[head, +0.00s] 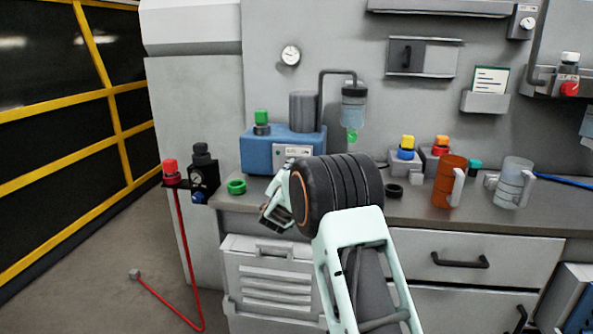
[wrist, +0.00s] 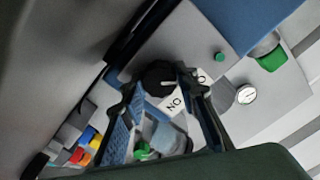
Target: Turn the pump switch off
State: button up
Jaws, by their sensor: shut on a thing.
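The pump switch is a black round knob (wrist: 158,76) with a short white pointer mark, in the upper middle of the wrist view. A white plate (wrist: 175,104) reading ON lies beside it, and a second label is partly hidden by a finger. The pointer's exact setting is hard to tell. My gripper (wrist: 160,88) has one finger on each side of the knob and is shut on it. In the head view my gripper (head: 277,208) is in front of the bench, below the blue pump unit (head: 258,150); the knob cannot be made out there.
A green ring (head: 236,187) lies on the bench left of my gripper. A black ring (head: 394,190), an orange mug (head: 449,180) and a clear jug (head: 513,182) stand to the right. A red-capped fitting (head: 170,172) with a red hose is at the left.

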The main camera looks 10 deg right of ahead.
jog(key=o, duration=1.1)
jog(key=shift+o, duration=0.2)
jog(key=v, duration=1.2)
jog(key=shift+r, duration=0.15)
